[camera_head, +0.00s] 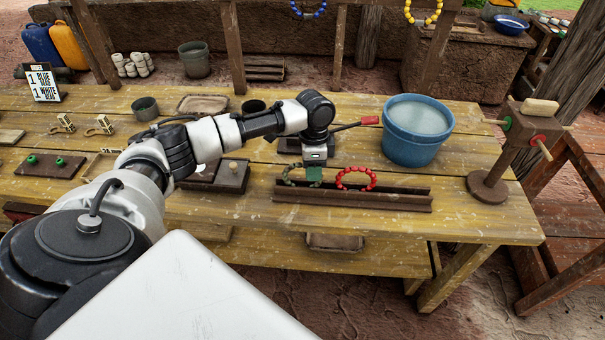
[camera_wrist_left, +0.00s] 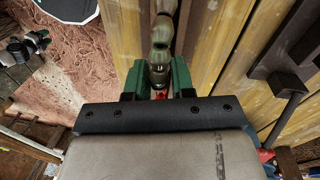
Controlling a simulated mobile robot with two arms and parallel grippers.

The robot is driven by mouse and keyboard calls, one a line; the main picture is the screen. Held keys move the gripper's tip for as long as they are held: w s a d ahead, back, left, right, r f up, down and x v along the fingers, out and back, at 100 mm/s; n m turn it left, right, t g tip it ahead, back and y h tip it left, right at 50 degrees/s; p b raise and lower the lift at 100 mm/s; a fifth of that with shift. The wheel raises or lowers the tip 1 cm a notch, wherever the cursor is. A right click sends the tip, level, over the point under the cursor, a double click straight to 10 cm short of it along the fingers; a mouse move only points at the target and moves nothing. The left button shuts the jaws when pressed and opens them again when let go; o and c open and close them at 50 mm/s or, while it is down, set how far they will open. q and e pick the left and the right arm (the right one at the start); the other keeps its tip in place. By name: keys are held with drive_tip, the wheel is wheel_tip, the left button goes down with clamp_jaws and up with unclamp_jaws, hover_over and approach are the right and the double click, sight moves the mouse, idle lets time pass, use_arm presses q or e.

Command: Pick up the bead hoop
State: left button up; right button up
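A green bead hoop (camera_head: 287,178) stands at the left part of a long dark wooden rack (camera_head: 400,202) on the table. A red bead hoop (camera_head: 356,178) stands to its right in the same rack. My left gripper (camera_head: 314,176) is over the rack at the right side of the green hoop and hides part of it. In the left wrist view the green beads (camera_wrist_left: 159,50) run between the two green fingers (camera_wrist_left: 158,82). The beads nearly fill the gap, and I cannot tell whether the fingers press on them. My right gripper is not in view.
A blue bucket (camera_head: 417,130) stands behind the rack to the right. A red-handled tool (camera_head: 369,120) lies behind the gripper. A wooden stand (camera_head: 490,183) is at the table's right end. The table front before the rack is clear.

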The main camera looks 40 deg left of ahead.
use_arm(q)
clamp_jaws()
drive_tip(key=shift+r, duration=0.15)
